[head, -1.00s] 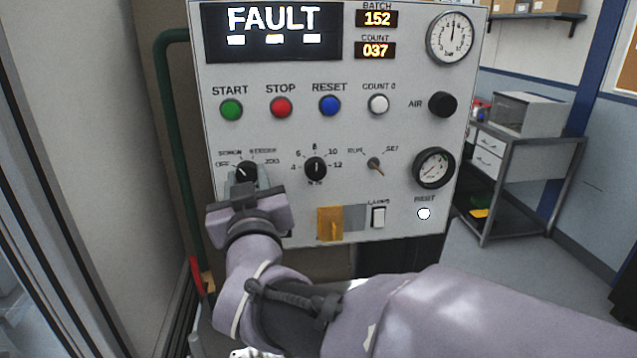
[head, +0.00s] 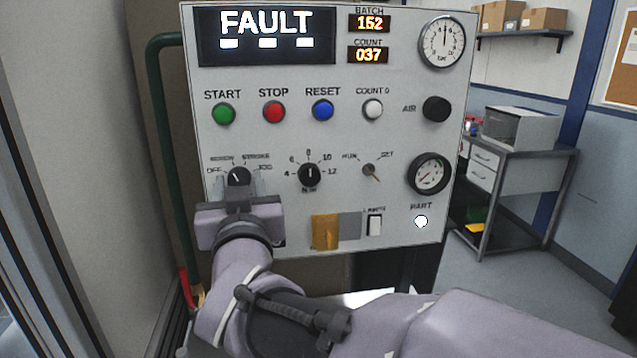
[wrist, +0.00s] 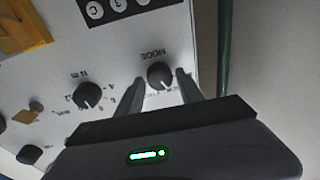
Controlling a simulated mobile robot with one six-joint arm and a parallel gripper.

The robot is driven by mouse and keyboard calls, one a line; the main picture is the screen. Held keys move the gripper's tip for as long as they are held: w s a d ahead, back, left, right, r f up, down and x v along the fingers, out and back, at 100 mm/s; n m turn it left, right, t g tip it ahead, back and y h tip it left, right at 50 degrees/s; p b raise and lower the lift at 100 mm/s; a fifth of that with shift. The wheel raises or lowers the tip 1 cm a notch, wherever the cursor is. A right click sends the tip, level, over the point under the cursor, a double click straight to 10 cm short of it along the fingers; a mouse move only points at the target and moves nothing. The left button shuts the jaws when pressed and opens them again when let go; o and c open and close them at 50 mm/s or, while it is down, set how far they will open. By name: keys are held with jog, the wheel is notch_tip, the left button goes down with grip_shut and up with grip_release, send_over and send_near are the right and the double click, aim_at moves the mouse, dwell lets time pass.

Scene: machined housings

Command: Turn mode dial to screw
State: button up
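The mode dial (head: 238,176) is a round black knob with a white mark, at the lower left of the panel. Its mark leans up and left; I cannot tell exactly which label it meets. OFF, SCREW, STROKE and JOG are printed around it. My gripper (head: 238,187) is in front of the dial, fingers pointing at the panel. In the wrist view the dial (wrist: 160,76) sits between the two open fingertips, with a visible gap on each side. The gripper hides the area below the dial in the head view.
The panel (head: 290,140) also carries a N m dial (head: 309,174), a RUN/SET key switch (head: 370,171), an orange block (head: 325,231), a lamp rocker (head: 375,224) and several push buttons above. The display (head: 266,36) reads FAULT. A green pipe (head: 166,150) runs along the left.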

jog(key=shift+o, duration=0.7)
jog(key=p+v, duration=0.3)
jog(key=v, duration=1.4)
jog(key=shift+s+d, duration=0.15)
jog(key=shift+s, duration=0.05)
